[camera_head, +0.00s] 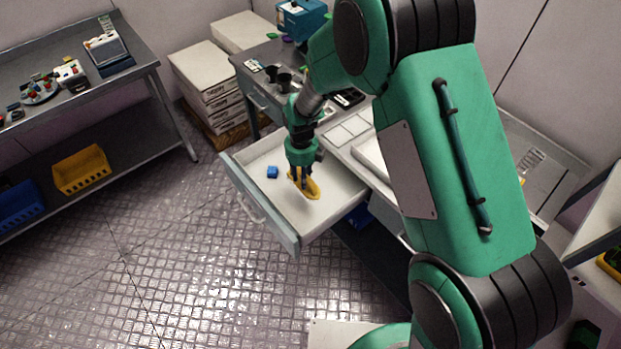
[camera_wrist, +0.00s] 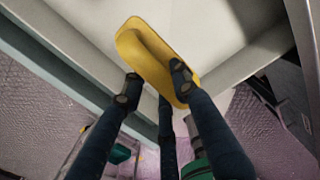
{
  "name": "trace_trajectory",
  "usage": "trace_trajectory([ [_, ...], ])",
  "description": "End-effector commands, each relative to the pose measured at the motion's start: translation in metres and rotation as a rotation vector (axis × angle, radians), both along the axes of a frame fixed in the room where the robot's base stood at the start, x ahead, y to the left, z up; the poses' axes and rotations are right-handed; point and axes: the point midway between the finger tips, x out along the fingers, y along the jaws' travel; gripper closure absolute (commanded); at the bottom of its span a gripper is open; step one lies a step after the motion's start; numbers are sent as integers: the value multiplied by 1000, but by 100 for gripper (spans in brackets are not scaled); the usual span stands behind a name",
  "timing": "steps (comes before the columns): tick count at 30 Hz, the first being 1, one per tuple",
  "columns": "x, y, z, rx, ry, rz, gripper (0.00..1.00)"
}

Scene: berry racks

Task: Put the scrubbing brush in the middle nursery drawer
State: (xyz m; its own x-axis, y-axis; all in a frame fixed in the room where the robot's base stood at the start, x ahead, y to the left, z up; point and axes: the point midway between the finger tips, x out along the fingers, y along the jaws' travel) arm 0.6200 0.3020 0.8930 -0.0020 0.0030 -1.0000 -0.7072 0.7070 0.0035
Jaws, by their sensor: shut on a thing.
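The yellow scrubbing brush (camera_head: 308,186) is at my gripper's fingertips, over the open drawer. My gripper (camera_head: 300,180) points down into the drawer and is shut on the brush. In the wrist view the brush (camera_wrist: 150,52) lies between the dark fingers (camera_wrist: 155,88), its long side running diagonally. The open drawer (camera_head: 262,222) is pulled out from the workbench and has white inner walls and a grey front with a handle. I cannot tell whether the brush touches the drawer floor.
The workbench (camera_head: 352,158) behind holds dark cups (camera_head: 284,82). White boxes (camera_head: 203,75) are stacked behind. A metal table (camera_head: 95,90) stands at left, with a yellow crate (camera_head: 80,170) below. The floor in front is clear.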

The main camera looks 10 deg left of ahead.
Motion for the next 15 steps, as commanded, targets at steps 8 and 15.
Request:
trace_trajectory([
  [8, -1, 0, -29, -1, 3, 0, 100],
  [15, 0, 0, -58, 0, 1, 0, 100],
])
